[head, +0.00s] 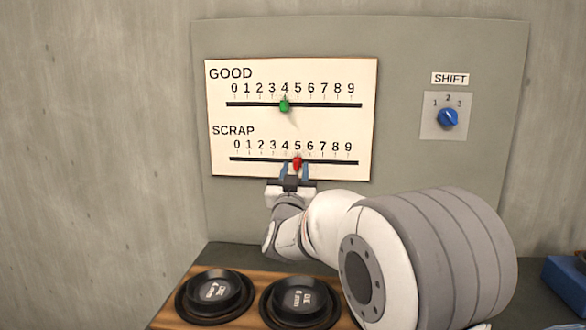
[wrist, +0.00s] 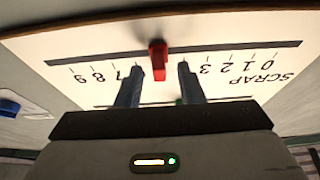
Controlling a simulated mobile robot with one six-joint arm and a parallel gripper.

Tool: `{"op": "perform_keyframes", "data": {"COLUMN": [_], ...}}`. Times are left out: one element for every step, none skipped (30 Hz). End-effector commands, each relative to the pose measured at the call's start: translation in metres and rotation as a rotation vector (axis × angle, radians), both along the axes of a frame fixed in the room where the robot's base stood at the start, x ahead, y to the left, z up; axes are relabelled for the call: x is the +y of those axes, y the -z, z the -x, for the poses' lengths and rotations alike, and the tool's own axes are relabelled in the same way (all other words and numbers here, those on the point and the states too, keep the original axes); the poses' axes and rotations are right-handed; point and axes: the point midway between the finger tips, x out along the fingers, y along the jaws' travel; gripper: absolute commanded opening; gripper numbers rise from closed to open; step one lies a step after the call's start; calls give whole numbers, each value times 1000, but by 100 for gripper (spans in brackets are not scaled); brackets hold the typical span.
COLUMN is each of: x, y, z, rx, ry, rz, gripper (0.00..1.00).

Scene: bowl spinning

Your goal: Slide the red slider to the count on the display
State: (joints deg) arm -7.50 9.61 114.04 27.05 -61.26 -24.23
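The red slider (head: 297,162) sits on the SCRAP scale's dark track (head: 258,159), under the 5. In the wrist view the red slider (wrist: 158,60) stands between my gripper's fingertips (wrist: 160,70), with a gap on each side. My gripper (head: 296,173) is open in front of the panel, just below the SCRAP track. The green slider (head: 285,106) is at the 4 on the GOOD scale above. No lit count display shows.
The white scale plate (head: 350,125) is on a grey upright panel (head: 400,50). A blue SHIFT knob (head: 447,118) is to its right. The bowls rest on a wooden board (head: 256,280) below. A blue object (head: 566,284) lies at the lower right.

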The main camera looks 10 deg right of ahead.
Motion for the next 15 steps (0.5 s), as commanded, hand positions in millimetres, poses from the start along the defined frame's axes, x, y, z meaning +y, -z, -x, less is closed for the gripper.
{"op": "perform_keyframes", "data": {"x": [-2, -3, -4, -4, -4, -5, -5, -5, -5, -5, -5, -5, -4, -4, -4], "y": [-3, -3, -4, -5, -6, -6, -6, -6, -6, -6, -6, -6, -6, -6, -6], "z": [-5, -8, -10, -12, -13, -14, -14, -15, -15, -15, -14, -14, -14, -14, -14], "rx": [0, 1, 1, 0, 0, 0, 1, 1, 1, 1, 1, 1, 1, 1, 1], "ry": [1, 1, 1, 0, 0, 0, 0, 0, -1, -1, -1, -1, -1, -1, -1], "rz": [0, -1, -1, 0, 0, 0, -1, -1, -1, -1, -1, -1, -1, -1, -1], "gripper": [35, 35, 35, 35, 35, 35, 35, 35, 35, 35, 35, 35, 35, 33, 30]}}
